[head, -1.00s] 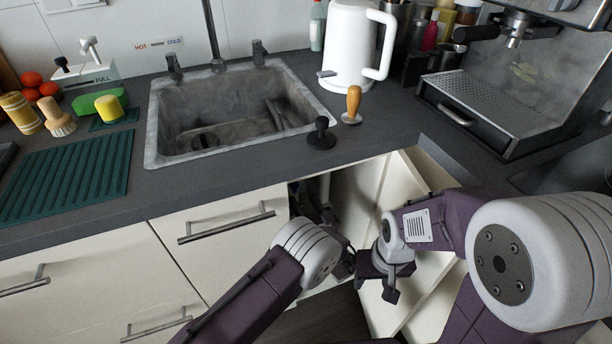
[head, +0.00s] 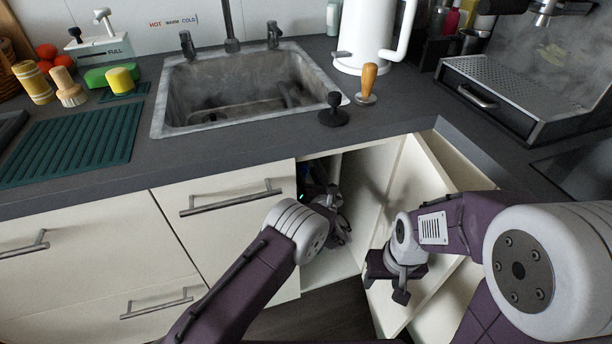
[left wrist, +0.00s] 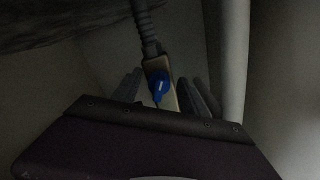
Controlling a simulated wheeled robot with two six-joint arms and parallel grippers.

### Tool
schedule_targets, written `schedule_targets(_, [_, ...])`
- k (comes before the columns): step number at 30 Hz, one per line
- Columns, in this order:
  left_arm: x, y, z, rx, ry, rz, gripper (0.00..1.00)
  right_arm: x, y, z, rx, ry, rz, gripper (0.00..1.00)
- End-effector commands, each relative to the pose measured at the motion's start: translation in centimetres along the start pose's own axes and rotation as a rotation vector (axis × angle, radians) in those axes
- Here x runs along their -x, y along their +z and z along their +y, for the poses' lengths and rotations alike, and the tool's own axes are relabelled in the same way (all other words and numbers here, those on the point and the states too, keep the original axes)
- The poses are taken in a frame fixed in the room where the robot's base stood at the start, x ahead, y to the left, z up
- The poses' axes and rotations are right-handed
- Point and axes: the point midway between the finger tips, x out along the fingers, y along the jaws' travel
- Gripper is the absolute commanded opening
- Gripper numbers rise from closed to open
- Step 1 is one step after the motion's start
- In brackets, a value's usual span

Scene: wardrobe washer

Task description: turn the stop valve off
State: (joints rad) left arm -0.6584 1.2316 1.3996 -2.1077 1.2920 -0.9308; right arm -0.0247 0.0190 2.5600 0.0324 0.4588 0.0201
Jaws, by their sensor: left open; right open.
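The stop valve's blue handle (left wrist: 160,88) shows in the dim left wrist view, in front of a pale tan body with a grey ribbed hose rising from it. My left gripper (left wrist: 161,92) is open, with one finger on each side of the valve; contact cannot be told. In the head view my left gripper (head: 326,198) is inside the open cabinet under the sink, and the valve is hard to make out there. My right gripper (head: 385,283) is open and empty in front of the cabinet opening, near the open door.
A pale vertical pipe (left wrist: 233,60) stands just right of the valve. The open cabinet door (head: 425,200) is at the right of the opening. The sink (head: 250,90), a black tamper (head: 334,112) and a white kettle (head: 365,35) are on the counter above.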

Motion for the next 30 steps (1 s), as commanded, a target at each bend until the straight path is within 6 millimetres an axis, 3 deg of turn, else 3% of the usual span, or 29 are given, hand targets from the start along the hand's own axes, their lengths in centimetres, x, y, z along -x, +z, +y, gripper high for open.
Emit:
schedule_targets(4, [0.0,0.1,0.0,0.0,0.0,0.0,0.51,0.1,0.0,0.0,0.0,0.0,0.0,0.51])
schedule_targets(10, [0.0,0.1,0.0,0.0,0.0,0.0,0.0,0.1,0.0,0.0,0.0,0.0,0.0,0.51])
schedule_targets(20, [0.1,0.1,0.0,-0.041,0.0,0.0,0.0,0.3,0.0,0.0,0.0,0.0,0.0,0.51])
schedule_targets(30, [0.1,0.2,0.0,-0.284,0.0,0.001,0.0,1.6,-0.2,0.0,0.0,0.0,0.0,0.51])
